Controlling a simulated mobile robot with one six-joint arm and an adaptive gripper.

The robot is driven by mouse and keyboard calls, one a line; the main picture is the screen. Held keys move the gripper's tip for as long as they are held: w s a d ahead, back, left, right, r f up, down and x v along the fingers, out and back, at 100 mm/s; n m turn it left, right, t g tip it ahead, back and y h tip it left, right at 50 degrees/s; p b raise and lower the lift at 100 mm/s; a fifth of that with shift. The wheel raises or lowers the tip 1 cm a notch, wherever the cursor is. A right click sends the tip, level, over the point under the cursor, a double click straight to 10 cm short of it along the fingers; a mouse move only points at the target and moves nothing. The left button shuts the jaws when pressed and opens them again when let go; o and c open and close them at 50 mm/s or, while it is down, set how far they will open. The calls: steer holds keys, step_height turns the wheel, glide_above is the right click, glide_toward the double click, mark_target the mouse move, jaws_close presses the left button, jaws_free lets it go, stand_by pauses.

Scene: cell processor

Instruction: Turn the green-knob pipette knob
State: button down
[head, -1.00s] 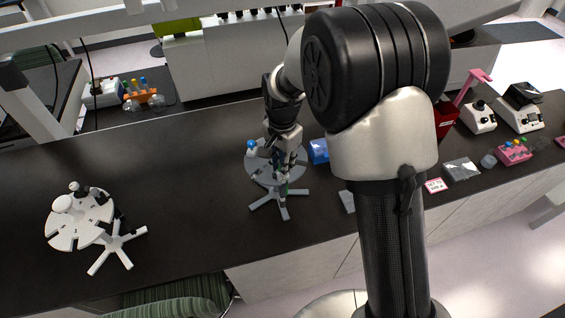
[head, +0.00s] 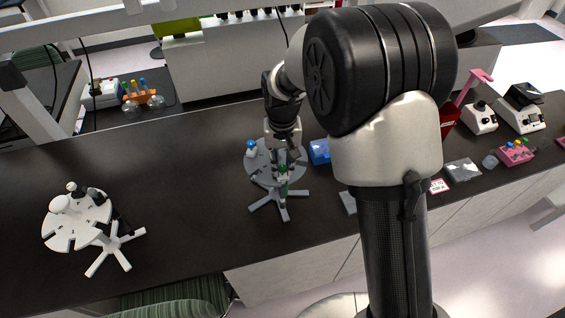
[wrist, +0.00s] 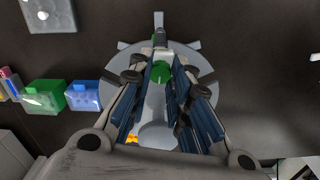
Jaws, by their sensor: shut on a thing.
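The green knob (wrist: 161,72) of the pipette sits between the two fingers of my gripper (wrist: 162,80) in the wrist view. The fingers are shut on it from both sides. In the head view the green knob (head: 283,168) shows as a small green spot just below my gripper (head: 284,160). The pipette stands at the front of a grey round carousel stand (head: 262,177) with spread feet. Its lower body is mostly hidden by the knob and fingers in the wrist view.
A blue-topped pipette (head: 251,145) stands at the carousel's left. A blue box (head: 319,151) is close on the right. A white carousel stand (head: 72,232) is far left, with clear dark counter between. Pink and white devices line the right side. The counter's front edge is near.

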mark_target(282, 167)
steer(key=shift+n, duration=0.5)
steer(key=c, duration=1.4)
jaws_free()
step_height(282, 167, up, 12)
steer(key=shift+r, duration=0.1)
